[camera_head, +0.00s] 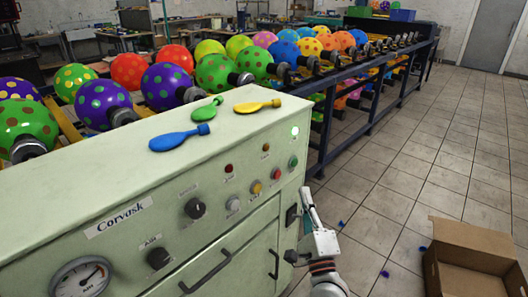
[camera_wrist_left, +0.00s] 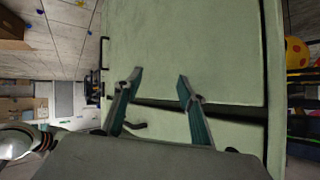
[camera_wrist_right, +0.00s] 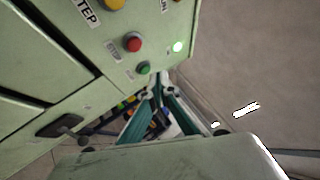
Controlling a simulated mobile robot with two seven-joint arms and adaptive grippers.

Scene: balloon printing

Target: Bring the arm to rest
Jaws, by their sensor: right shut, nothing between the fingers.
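My right gripper (camera_head: 306,197) is at the right end of the pale green control cabinet (camera_head: 130,185), beside its front corner. In the right wrist view its fingers (camera_wrist_right: 158,88) meet with nothing between them. They are just below the green button (camera_wrist_right: 143,68) in that view; I cannot tell whether they touch the cabinet. My left gripper is outside the head view. In the left wrist view its fingers (camera_wrist_left: 159,82) are apart and empty, facing a pale green panel (camera_wrist_left: 190,40).
Blue, green and yellow balloons lie on the cabinet top, including the blue one (camera_head: 180,137). A rack of dotted balloons (camera_head: 255,62) stands behind. An open cardboard box (camera_head: 470,235) is on the floor at right. The tiled floor between rack and box is mostly clear.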

